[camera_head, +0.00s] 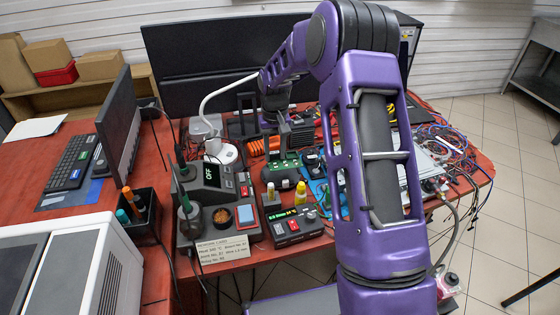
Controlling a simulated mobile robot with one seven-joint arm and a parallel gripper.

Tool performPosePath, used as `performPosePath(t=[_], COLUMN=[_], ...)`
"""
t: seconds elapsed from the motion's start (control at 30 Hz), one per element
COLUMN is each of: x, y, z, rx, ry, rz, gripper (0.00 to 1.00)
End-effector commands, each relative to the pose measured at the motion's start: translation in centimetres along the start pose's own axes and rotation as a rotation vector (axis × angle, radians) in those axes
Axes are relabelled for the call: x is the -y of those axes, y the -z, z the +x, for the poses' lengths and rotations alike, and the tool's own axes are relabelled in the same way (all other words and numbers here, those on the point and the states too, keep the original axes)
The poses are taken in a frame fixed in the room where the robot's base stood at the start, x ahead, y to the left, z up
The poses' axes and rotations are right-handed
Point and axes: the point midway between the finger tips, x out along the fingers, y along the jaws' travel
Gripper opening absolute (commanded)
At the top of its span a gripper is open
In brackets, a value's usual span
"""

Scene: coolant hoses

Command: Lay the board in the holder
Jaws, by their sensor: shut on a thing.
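My gripper (284,138) points down over the cluttered middle of the red table, below my purple arm. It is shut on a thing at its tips. A small green board (286,164) shows directly under the gripper and appears to be the thing held; contact is too small to see clearly. A dark piece sits right below the board and may be the holder, but I cannot tell for sure. My arm covers much of the table to the right of the board.
An orange coiled hose (257,147) lies behind left. A monitor (119,120) stands at left. Loose cables (453,145) crowd the right edge.

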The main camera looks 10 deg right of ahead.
Motion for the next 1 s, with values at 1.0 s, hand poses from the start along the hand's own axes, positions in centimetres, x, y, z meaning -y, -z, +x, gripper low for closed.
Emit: performPosePath(t=[1.0], x=[0.0], y=[2.1], z=[5.7], rx=[0.000], ry=[-0.008], rz=[-0.001], gripper=[0.00])
